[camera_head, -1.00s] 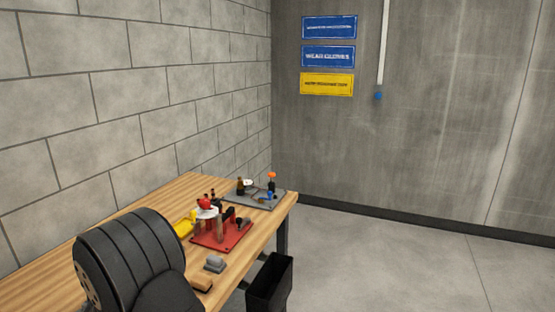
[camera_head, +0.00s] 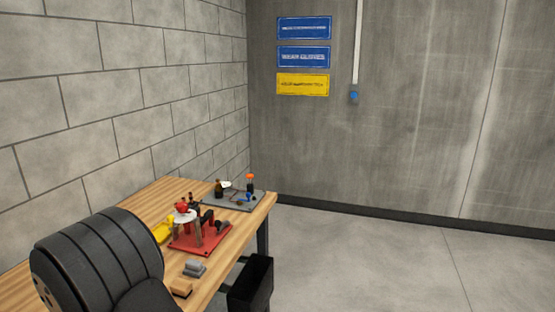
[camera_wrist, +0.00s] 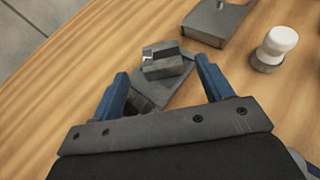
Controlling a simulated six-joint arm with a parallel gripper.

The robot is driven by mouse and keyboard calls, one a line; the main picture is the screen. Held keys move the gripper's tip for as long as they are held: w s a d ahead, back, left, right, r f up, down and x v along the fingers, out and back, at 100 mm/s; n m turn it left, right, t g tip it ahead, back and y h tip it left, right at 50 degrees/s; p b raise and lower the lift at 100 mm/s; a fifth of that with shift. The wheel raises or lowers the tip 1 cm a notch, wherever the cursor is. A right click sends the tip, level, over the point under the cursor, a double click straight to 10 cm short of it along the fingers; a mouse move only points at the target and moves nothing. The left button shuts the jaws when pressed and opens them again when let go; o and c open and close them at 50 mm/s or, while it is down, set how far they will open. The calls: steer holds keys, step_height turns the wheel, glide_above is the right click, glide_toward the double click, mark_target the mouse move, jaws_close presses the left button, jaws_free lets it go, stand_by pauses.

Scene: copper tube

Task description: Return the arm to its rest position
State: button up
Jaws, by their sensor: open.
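In the wrist view my gripper (camera_wrist: 160,88) shows with its two blue fingers spread apart and nothing between them held. Beyond and partly between the fingertips is a grey metal block (camera_wrist: 165,62) on a flat grey base (camera_wrist: 172,92). I cannot tell the gap between the fingers and the block. In the head view my dark, ribbed arm link fills the lower left, and my gripper does not show there. No copper tube can be made out clearly in either view.
The wooden workbench (camera_head: 152,199) carries a red fixture plate (camera_head: 205,240), a grey tray (camera_head: 218,204) with small items, a yellow item (camera_head: 163,232) and a grey block (camera_head: 194,268). A black bin (camera_head: 251,283) stands beside it. A white-capped piece (camera_wrist: 276,46) and grey box (camera_wrist: 215,22) lie near the gripper.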

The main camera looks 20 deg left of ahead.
steer(key=v, duration=0.6)
steer(key=shift+s+d+r, duration=0.1)
steer(key=shift+s+d, duration=0.1)
steer(key=shift+s, duration=0.05)
steer(key=shift+d, duration=0.1)
steer(key=x, duration=1.1)
steer(key=shift+w, duration=0.2)
steer(key=shift+a+r, duration=0.15)
steer(key=shift+a, duration=0.15)
step_height(320, 180, up, 4)
steer(key=shift+f, duration=0.15)
steer(key=w+d+r, duration=0.7)
steer(key=d, duration=0.2)
steer(key=s+d+f+m+t+h, duration=0.1)
steer(key=s+d+m+t+h, duration=0.3)
steer(key=s+d+m+h, duration=0.5)
steer(key=shift+s+d, duration=2.2)
steer(key=shift+d, duration=0.35)
